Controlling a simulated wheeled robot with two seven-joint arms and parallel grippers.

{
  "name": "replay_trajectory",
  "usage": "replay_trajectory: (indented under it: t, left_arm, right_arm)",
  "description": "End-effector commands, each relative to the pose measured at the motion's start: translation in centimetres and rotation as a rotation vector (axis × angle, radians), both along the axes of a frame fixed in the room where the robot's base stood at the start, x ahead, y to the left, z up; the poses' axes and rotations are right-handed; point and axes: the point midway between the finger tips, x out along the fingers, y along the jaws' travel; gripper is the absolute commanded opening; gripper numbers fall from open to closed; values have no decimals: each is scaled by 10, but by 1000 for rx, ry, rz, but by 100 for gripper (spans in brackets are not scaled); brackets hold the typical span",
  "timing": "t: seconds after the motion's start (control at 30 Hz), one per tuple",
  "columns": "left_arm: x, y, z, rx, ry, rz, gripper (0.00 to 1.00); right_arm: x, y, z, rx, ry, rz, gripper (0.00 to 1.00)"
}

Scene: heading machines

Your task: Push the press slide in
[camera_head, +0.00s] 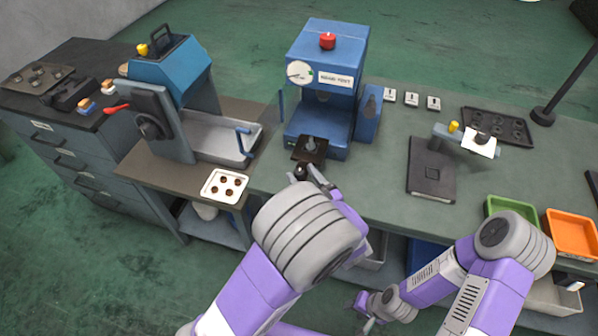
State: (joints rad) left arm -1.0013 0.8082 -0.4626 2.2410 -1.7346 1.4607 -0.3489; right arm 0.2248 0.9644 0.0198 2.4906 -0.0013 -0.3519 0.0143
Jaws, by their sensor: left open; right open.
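The blue press (325,60) stands on the green bench, with a red knob on top, a dial gauge and a label on its front. Its dark press slide (310,150) sticks out at the front of the base, with a small grey part standing on it. A dark knob-like handle shows at the slide's near end. My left gripper (312,177) is open at this near end; whether it touches the handle I cannot tell, as my arm partly hides it. My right gripper (368,312) is open, low in front of the bench and away from the press.
A blue-topped machine with a grey tray (215,135) stands left of the press. A white plate (224,186) with several round parts lies near the front edge. A black stand (432,168), green bin (512,212) and orange bin (572,232) are on the right.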

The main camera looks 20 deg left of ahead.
Motion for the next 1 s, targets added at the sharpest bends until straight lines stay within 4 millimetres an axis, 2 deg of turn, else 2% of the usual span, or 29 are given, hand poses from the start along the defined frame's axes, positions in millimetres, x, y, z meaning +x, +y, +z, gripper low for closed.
replay_trajectory:
  t: [0.2,0.5,0.83,1.0]
  left_arm:
    - [16,15,-1,-1,1,1,50]
    - [17,16,0,-2,2,1,50]
    - [17,16,-1,-2,2,1,0]
    - [17,16,-1,-2,2,1,0]
  right_arm:
    - [0,0,-4,0,0,0,43]
    - [0,0,-4,0,0,0,43]
    - [0,0,-4,0,0,0,43]
    - [0,0,-4,0,0,0,43]
